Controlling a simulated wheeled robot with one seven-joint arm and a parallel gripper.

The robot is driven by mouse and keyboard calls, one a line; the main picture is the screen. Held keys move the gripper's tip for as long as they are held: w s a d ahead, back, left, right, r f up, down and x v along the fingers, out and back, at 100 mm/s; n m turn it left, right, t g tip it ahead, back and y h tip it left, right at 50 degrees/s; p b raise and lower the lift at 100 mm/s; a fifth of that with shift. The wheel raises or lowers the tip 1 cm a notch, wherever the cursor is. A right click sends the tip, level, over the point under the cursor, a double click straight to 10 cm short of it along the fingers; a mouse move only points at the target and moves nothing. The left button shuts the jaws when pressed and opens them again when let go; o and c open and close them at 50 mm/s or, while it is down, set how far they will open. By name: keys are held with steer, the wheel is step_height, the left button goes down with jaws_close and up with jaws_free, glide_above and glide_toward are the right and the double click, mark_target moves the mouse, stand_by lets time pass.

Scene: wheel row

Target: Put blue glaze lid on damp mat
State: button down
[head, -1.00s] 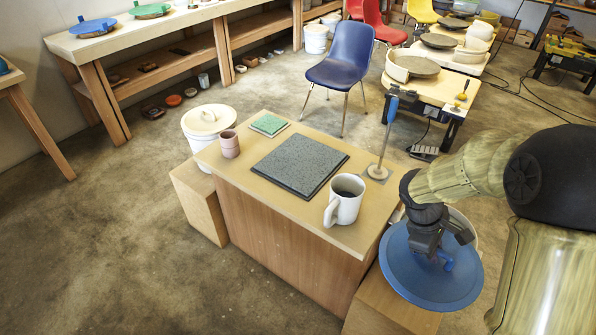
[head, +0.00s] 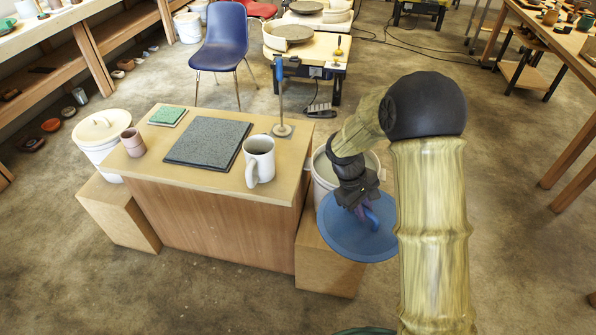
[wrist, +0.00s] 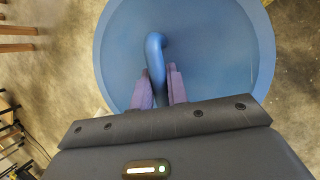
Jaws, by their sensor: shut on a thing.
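The blue glaze lid (head: 345,238) is a round disc with a bent blue handle. My gripper (head: 367,212) is shut on that handle and holds the lid in the air, beside the right block. In the wrist view the lid (wrist: 210,50) fills the upper middle, and the purple fingers (wrist: 160,88) sit on both sides of the handle (wrist: 154,55). The mat (head: 208,143) is a grey speckled square lying flat on the wooden table. Its top is bare. The lid is apart from it, to the right and nearer me.
A white mug (head: 259,160) stands at the mat's right edge. A pink cup (head: 133,143) and green tile (head: 167,116) are on its left side. A rod stand (head: 281,128) is behind the mug. An uncovered bucket (head: 323,172) stands right of the table (head: 205,180).

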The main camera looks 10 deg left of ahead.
mark_target(389, 218)
steer(key=d+f+m+g, duration=0.1)
steer(key=d+f+m, duration=0.1)
steer(key=m, duration=0.1)
steer(key=d+f+m+g+y, duration=0.1)
steer(key=d+f+m, duration=0.1)
steer(key=d+m, duration=0.1)
steer(key=w+d+f+m+g+y, duration=0.1)
steer(key=d+f+m, duration=0.1)
steer(key=d+m, duration=0.1)
steer(key=shift+w+f, duration=0.1)
steer(key=shift+f, duration=0.2)
